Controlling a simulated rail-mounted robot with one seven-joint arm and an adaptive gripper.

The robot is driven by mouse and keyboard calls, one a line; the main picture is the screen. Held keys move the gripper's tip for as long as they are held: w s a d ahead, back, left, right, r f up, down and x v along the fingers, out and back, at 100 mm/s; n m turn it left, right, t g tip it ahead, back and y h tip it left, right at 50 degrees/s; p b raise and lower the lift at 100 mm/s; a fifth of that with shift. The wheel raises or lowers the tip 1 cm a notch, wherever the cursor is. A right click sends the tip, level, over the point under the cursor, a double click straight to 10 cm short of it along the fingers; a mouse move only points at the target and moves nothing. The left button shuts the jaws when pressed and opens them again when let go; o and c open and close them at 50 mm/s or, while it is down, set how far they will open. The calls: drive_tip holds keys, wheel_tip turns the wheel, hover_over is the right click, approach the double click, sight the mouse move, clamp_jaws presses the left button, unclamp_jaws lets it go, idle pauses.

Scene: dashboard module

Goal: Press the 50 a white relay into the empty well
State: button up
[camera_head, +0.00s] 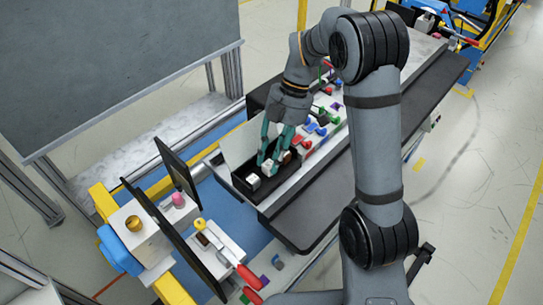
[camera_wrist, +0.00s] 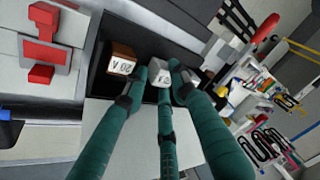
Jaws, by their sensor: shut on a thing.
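My gripper (camera_head: 268,158) has teal fingers and reaches down into a black tray (camera_head: 235,182). In the wrist view the gripper (camera_wrist: 163,80) is shut on a small white block (camera_wrist: 158,73), a relay by its shape; its label is partly hidden and I cannot read it. A brown relay (camera_wrist: 121,62) with a white face marked 20 A sits beside it in the black tray (camera_wrist: 97,85). In the head view another white block (camera_head: 253,182) stands near the tray's front left end. I cannot make out an empty well or whether the held relay touches the tray floor.
Red, blue and green parts (camera_head: 318,128) lie on the bench right of the tray. A red fixture (camera_wrist: 44,45) is at the wrist view's left. Thin dark panels (camera_head: 178,172) stand left of the tray. The dark bench edge (camera_head: 300,222) in front looks clear.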

drive_tip(key=o, duration=1.2)
drive_tip(key=v, duration=1.2)
